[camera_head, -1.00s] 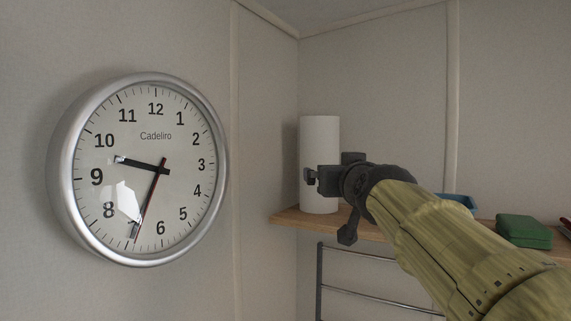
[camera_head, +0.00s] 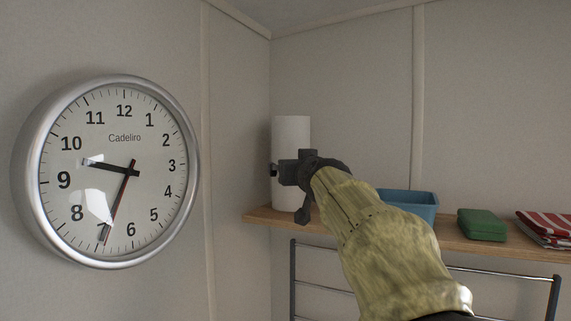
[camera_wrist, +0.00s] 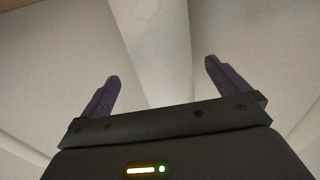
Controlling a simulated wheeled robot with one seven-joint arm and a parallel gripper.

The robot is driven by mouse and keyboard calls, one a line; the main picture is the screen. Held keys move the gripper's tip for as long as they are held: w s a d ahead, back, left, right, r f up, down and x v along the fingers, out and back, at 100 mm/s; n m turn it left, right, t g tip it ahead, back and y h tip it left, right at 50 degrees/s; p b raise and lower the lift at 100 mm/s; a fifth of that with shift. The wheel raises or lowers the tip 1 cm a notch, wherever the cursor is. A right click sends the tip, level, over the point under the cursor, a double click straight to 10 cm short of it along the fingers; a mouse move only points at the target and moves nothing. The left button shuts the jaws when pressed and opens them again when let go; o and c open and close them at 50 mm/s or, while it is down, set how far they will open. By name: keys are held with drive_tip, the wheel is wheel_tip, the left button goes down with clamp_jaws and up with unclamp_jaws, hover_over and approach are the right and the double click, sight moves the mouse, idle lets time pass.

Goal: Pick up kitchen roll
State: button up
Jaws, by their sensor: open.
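The kitchen roll (camera_head: 291,133) is a white upright cylinder on the left end of a wooden shelf (camera_head: 258,215), in the corner. My gripper (camera_head: 276,172) is in front of its middle in the head view and hides part of it. I cannot tell there whether they touch. In the wrist view my gripper (camera_wrist: 163,85) is open, with its two dark fingers wide apart. A pale patterned white surface, which looks like the kitchen roll (camera_wrist: 155,50), shows beyond and between the fingers.
A blue tub (camera_head: 412,204), a green box (camera_head: 481,224) and a red-striped cloth (camera_head: 545,228) sit along the shelf to the right. A metal rail (camera_head: 500,276) is below the shelf. A round wall clock (camera_head: 110,170) hangs at left.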

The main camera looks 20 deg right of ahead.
drive_tip(key=w, duration=0.3)
drive_tip(key=shift+d, duration=0.3)
drive_tip(key=w, duration=0.1)
drive_tip(key=w+p, duration=0.1)
drive_tip(key=w, duration=0.1)
drive_tip(key=w+p, duration=0.1)
drive_tip(key=w, duration=0.1)
drive_tip(key=shift+d+f, duration=0.2)
drive_tip(key=shift+d, duration=0.1)
drive_tip(key=shift+w, duration=0.15)
drive_tip(key=c, duration=0.9)
